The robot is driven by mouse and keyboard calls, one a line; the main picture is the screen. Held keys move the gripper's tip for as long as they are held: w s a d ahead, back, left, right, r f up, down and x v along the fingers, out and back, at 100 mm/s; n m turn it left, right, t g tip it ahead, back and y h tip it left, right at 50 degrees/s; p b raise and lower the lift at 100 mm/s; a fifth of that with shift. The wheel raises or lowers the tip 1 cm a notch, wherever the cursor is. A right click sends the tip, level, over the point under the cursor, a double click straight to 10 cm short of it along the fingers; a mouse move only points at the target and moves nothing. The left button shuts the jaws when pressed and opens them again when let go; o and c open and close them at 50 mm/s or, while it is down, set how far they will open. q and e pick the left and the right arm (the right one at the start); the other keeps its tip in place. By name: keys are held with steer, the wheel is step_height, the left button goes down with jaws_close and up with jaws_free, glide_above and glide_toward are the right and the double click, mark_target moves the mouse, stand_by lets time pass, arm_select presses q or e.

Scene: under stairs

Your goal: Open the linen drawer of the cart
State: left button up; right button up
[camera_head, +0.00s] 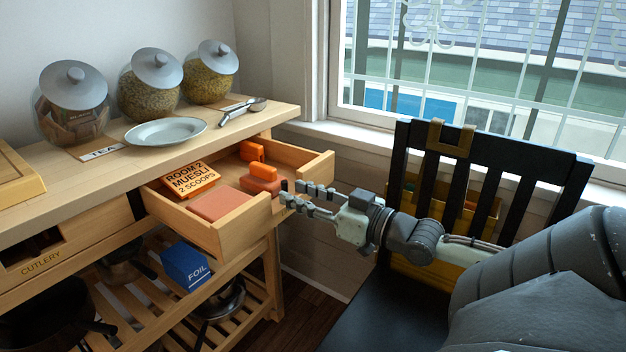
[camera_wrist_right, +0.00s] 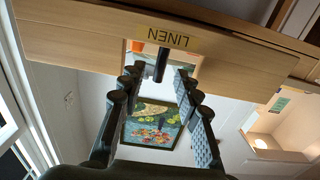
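The linen drawer (camera_head: 240,232) of the wooden cart stands pulled out in the head view. Its front carries an upside-down LINEN label in the right wrist view (camera_wrist_right: 80,38), beside a cut-out in the edge. Inside lie a folded reddish cloth (camera_head: 222,205), orange items (camera_head: 262,173) and a card reading "ROOM 2 MUESLI 2 SCOOPS" (camera_head: 190,180). My right gripper (camera_head: 292,196) is at the drawer front, its fingers spread on either side of the cut-out in the wrist view (camera_wrist_right: 157,85). Whether they touch the wood is unclear. My left gripper is out of view.
The cart top (camera_head: 230,127) bears several glass jars, a plate (camera_head: 165,131) and a utensil. A cutlery drawer (camera_head: 70,250) sits left of the linen drawer. A blue foil box (camera_head: 186,267) and pans stand on the lower shelf. A black slatted chair (camera_head: 490,190) stands close on the right.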

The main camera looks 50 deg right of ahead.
steer(key=shift+s+d, duration=0.15)
steer(key=shift+s, duration=1.65)
steer(key=shift+w+r, duration=0.1)
